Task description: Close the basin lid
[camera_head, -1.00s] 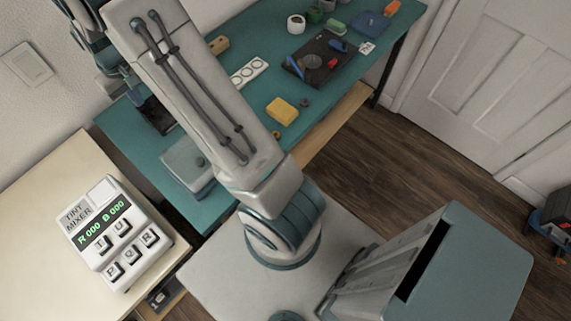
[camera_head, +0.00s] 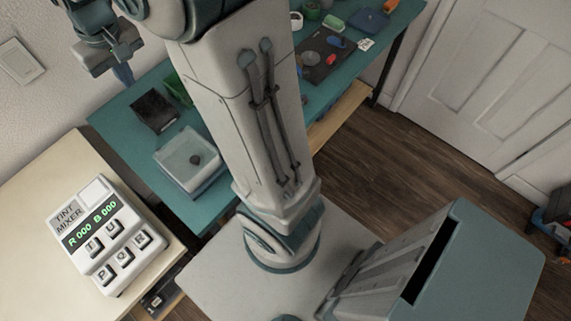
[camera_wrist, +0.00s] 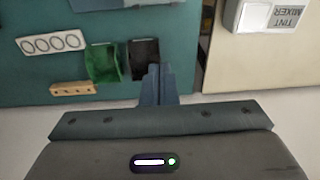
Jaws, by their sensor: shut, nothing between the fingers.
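The basin (camera_head: 208,188) is a low blue-grey box on the teal bench, left of my arm in the head view. Its pale, see-through lid (camera_head: 178,150) with a dark knob appears to lie flat over it. Only an edge of what may be the basin shows at the top of the wrist view. My gripper (camera_head: 124,74) is shut and empty, raised at the upper left of the head view and apart from the basin. Its closed fingers show in the wrist view (camera_wrist: 157,82), in front of the black bin.
A black bin (camera_head: 153,111) and a green bin (camera_head: 178,88) stand beside the basin. A tint mixer (camera_head: 105,236) sits on the cream table at left. A white strip with rings (camera_wrist: 52,43) and a tan block (camera_wrist: 73,88) lie on the bench (camera_wrist: 25,80).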

